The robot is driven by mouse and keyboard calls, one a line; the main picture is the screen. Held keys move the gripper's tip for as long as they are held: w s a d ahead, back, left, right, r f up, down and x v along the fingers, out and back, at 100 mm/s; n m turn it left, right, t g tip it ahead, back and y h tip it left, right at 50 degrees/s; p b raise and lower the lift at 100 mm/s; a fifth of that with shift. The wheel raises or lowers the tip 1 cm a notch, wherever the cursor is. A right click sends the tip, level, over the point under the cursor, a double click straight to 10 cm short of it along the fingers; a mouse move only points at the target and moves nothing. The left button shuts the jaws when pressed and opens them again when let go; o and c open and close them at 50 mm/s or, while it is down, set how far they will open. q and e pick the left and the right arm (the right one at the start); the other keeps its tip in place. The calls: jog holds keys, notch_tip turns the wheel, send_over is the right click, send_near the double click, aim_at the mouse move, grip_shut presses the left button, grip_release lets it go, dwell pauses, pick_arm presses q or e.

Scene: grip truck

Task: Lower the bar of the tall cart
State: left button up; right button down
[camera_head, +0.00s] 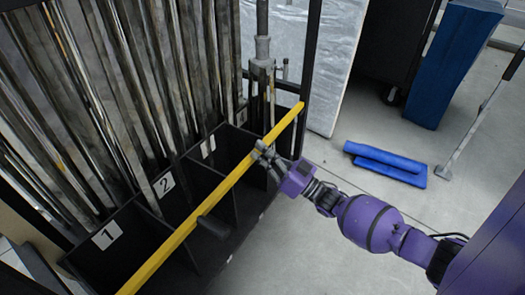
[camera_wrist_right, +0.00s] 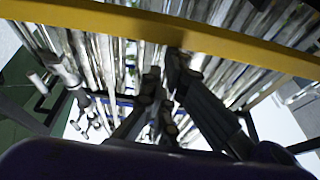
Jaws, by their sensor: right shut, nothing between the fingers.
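The tall cart (camera_head: 128,232) is black, with numbered compartments holding upright metal poles. Its yellow bar (camera_head: 172,246) runs diagonally across the front of the cart in the head view, from the lower left up to the right post. The bar also crosses the top of the right wrist view (camera_wrist_right: 120,22). My right gripper (camera_head: 262,152) is at the bar's right part, with its fingertips close to it. In the right wrist view the fingers (camera_wrist_right: 165,75) are together and empty, just below the bar; contact cannot be told. My left gripper is not in view.
Metal poles (camera_head: 75,90) fill the cart behind the bar. A blue folded pad (camera_head: 385,160) lies on the floor to the right, near a tall blue block (camera_head: 450,65). A pale wrapped panel (camera_head: 335,60) stands behind. Grey floor (camera_head: 300,235) is clear in front.

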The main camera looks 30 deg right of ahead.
jog(key=v, duration=1.2)
